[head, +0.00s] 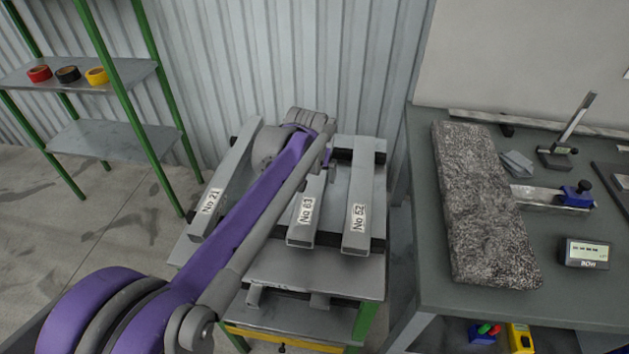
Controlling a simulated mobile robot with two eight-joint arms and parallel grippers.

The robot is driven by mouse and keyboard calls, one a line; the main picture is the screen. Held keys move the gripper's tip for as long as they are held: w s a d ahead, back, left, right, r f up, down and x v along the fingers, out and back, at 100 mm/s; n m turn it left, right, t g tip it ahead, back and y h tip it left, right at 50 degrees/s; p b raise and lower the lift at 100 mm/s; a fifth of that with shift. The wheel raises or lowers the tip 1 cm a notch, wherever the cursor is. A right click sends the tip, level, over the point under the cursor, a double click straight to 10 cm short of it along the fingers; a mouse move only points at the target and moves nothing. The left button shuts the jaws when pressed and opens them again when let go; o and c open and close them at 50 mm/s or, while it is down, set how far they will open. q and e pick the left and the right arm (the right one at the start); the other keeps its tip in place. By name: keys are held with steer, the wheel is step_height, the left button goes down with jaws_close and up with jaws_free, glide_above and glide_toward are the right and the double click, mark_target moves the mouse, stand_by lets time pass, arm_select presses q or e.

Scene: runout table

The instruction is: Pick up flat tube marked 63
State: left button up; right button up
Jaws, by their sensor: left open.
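The flat tube marked No 63 (304,222) is a grey rectangular tube lying on the small runout table (340,270), between two others. Its near end and label show; my left arm covers much of its far part. My left gripper (329,165) is over the far part of this tube, with its jaws open. Its fingertips are small and partly hidden, so I cannot tell whether they touch the tube. My right gripper is not in view.
Tube No 21 (211,199) lies to the left and tube No 52 (358,215) to the right. A dark workbench (420,265) stands at the right with a grey fleecy pad (480,205) and instruments. A green-framed shelf (110,135) with tape rolls stands at the left.

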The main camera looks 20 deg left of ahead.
arm_select(q)
steer(key=shift+f, duration=0.1)
jaws_close()
stand_by(0.5)
